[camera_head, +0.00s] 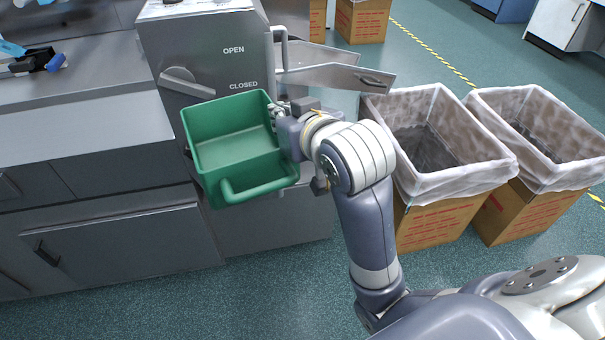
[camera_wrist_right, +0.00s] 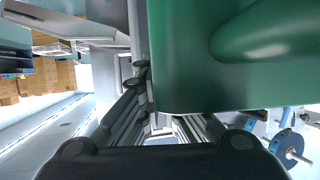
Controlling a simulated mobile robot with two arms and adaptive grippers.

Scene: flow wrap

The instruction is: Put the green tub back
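The green tub (camera_head: 222,128) is an open box with a looped handle at its near side. In the head view it is in front of the grey machine (camera_head: 205,38), slightly tilted, and nothing shows inside it. My right gripper (camera_head: 276,112) is at the tub's right side wall, with its fingers at the rim. It appears shut on that wall. The tub (camera_wrist_right: 230,60) fills the upper right of the right wrist view and hides part of the fingers (camera_wrist_right: 165,118). My left gripper is not in view.
The machine has a lever (camera_head: 187,82) and OPEN and CLOSED labels. A metal chute (camera_head: 335,77) juts out behind my right wrist. Two lined cardboard bins (camera_head: 432,222) (camera_head: 525,208) stand at the right. A steel counter (camera_head: 85,125) is at the left. Floor in front is clear.

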